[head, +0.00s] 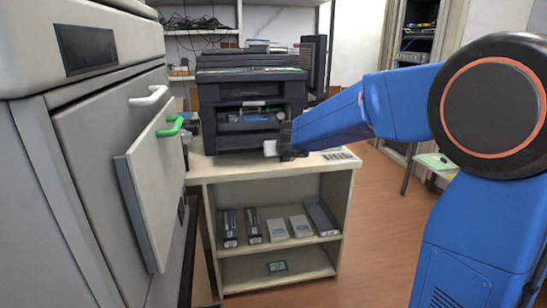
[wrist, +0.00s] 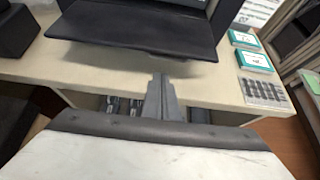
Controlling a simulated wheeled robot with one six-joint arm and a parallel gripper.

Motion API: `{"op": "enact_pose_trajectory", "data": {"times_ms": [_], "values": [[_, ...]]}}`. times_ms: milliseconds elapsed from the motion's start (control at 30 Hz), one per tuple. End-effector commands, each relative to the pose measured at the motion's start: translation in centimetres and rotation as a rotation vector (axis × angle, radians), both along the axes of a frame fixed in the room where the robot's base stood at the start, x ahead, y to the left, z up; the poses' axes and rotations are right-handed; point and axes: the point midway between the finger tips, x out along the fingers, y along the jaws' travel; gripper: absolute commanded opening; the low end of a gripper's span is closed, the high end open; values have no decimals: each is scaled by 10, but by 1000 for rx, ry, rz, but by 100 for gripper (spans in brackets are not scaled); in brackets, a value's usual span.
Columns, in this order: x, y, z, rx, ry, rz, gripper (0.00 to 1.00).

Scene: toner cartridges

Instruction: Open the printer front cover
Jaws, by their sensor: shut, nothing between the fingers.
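The dark printer (head: 252,90) stands on the cream stand. Its front is open in the head view, with a grey and blue part showing inside. In the wrist view a dark flat panel (wrist: 140,27), which looks like the lowered front cover, juts out over the stand top. My gripper (head: 288,151) is at the lower right of the printer front. Its dark fingers (wrist: 160,82) are together and empty, just below the panel's near edge in the wrist view. I cannot tell whether they touch it.
Teal-and-white boxes (wrist: 254,60) lie right of the printer.

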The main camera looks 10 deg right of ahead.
Motion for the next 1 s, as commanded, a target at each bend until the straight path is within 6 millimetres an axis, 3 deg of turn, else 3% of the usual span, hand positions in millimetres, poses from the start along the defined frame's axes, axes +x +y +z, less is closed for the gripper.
{"op": "enact_pose_trajectory", "data": {"times_ms": [600, 1000], "values": [[66, -1, -41, -3, 2, 2, 0], [76, -1, -47, -3, 1, 2, 0]]}}
